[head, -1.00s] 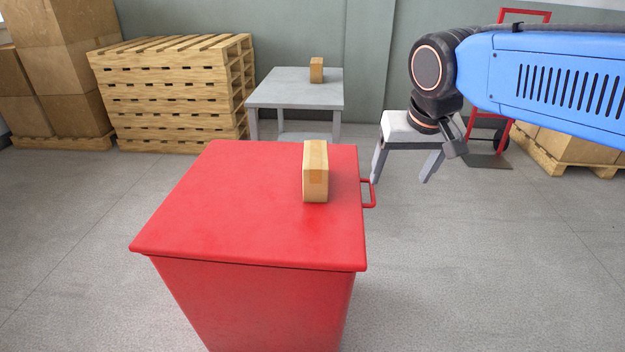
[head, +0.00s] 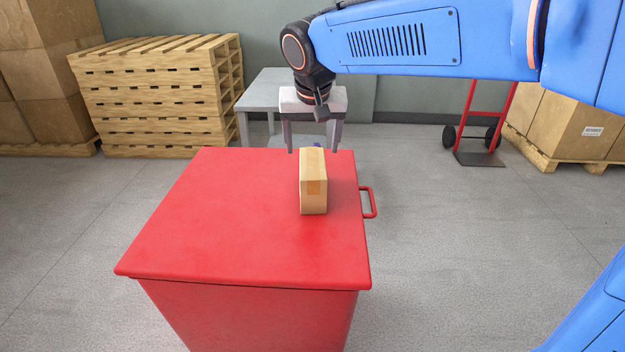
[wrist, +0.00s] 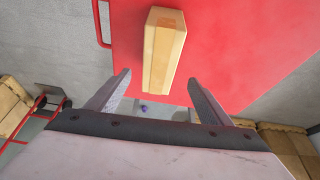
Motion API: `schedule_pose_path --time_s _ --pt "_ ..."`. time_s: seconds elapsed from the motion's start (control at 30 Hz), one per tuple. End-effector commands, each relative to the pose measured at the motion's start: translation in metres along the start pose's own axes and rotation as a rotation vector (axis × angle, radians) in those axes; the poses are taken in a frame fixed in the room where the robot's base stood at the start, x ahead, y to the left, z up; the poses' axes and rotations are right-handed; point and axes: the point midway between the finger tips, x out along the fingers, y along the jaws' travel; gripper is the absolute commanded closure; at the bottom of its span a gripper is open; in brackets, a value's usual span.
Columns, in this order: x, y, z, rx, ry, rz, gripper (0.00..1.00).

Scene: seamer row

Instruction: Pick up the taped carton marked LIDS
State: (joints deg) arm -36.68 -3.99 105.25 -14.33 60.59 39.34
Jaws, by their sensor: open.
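A small taped carton (head: 313,182) stands upright on the red lid of a bin (head: 220,215), near its right edge. No LIDS marking can be read on the sides that show. The carton also shows in the wrist view (wrist: 163,50), beyond the fingertips and roughly in line with the gap between them. My gripper (head: 312,151) is open and empty. In the head view its two fingers point down just behind and above the carton, one to each side of it. I cannot tell the exact height gap.
A grey table (head: 262,92) stands behind the bin, partly hidden by my gripper. A red handle (head: 369,202) sticks out at the bin's right. Stacked pallets (head: 155,95) are at the back left, a red hand truck (head: 475,125) at the back right. The lid's left side is clear.

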Motion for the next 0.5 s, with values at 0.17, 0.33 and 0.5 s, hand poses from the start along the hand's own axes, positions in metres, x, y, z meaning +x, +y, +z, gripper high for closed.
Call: schedule_pose_path --time_s 0.17,0.33,0.5 --pt "0.033 0.001 0.001 0.001 -0.003 0.002 0.27" --pt "0.056 0.001 0.001 0.001 -0.003 0.002 0.27" --pt "0.066 0.001 0.001 0.001 -0.001 0.000 0.27"
